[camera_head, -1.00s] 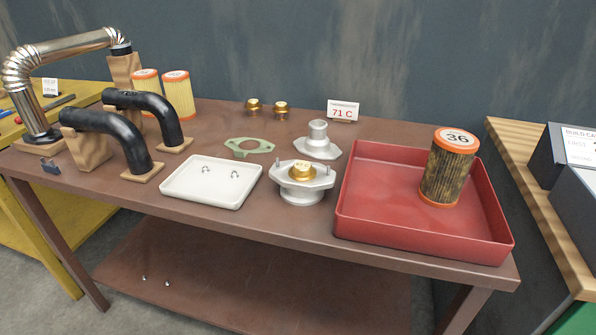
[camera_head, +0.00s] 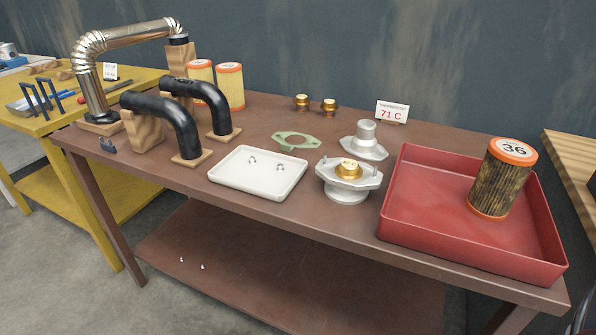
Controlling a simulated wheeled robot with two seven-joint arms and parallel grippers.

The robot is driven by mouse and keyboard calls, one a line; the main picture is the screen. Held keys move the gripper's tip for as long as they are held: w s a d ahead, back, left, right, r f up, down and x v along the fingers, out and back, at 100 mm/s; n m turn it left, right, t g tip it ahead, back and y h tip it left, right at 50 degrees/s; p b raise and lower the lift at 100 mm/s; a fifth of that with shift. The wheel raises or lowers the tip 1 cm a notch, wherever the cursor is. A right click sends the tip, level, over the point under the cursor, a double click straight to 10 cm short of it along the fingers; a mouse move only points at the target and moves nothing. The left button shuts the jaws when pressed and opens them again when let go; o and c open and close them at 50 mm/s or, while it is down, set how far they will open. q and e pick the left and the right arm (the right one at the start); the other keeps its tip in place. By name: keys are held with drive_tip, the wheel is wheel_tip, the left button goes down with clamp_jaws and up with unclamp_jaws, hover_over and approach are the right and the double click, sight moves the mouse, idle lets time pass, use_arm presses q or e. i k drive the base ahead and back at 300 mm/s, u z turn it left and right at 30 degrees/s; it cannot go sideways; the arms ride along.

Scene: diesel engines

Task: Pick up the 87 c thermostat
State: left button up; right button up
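Two small brass thermostats stand at the back of the brown table, a left one (camera_head: 302,102) and a right one (camera_head: 329,106). A third brass thermostat (camera_head: 349,169) sits in the silver housing (camera_head: 343,190) near the table's front. Markings on the thermostats are too small to read, so I cannot tell which is the 87 c one. A card (camera_head: 391,111) behind them reads 71 C. Neither of my grippers is in view.
On the brown table (camera_head: 262,212) are a white tray (camera_head: 238,184) with two small metal pieces, a green gasket (camera_head: 296,141), a silver cover (camera_head: 364,143), black hoses (camera_head: 172,122) and a red tray (camera_head: 440,218) holding a used filter (camera_head: 502,178). Yellow filters (camera_head: 230,86) stand at the back left.

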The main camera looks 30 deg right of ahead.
sight(348, 169)
drive_tip(key=u, duration=1.25)
drive_tip(key=k, duration=0.6)
drive_tip(key=z, duration=1.3)
